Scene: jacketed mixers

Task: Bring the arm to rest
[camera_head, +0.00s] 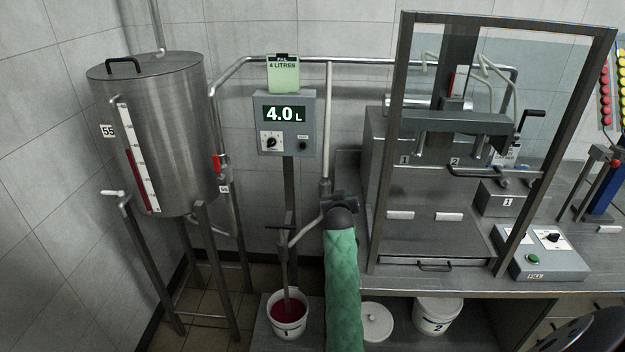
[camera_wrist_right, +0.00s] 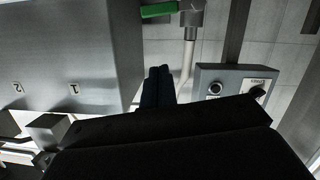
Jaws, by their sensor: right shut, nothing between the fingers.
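My right arm, in a green quilted sleeve, reaches up from the bottom of the head view. Its dark right gripper (camera_head: 340,202) is in front of the wall pipe (camera_head: 326,130), between the display box and the press frame. In the right wrist view, which is upside down, the gripper's fingers (camera_wrist_right: 158,84) are shut and empty. Beyond them are a grey valve (camera_wrist_right: 191,18) with a green handle (camera_wrist_right: 160,8) and the display box (camera_wrist_right: 233,82). No contact between fingers and valve is visible. My left gripper is out of view.
A steel tank (camera_head: 165,130) stands left. The display box (camera_head: 285,122) reads 4.0 L. A bucket (camera_head: 287,315) of red liquid, a white lid (camera_head: 376,322) and a bucket marked 2 (camera_head: 438,314) are low down. The framed press (camera_head: 385,150) and fill box (camera_head: 541,258) stand right.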

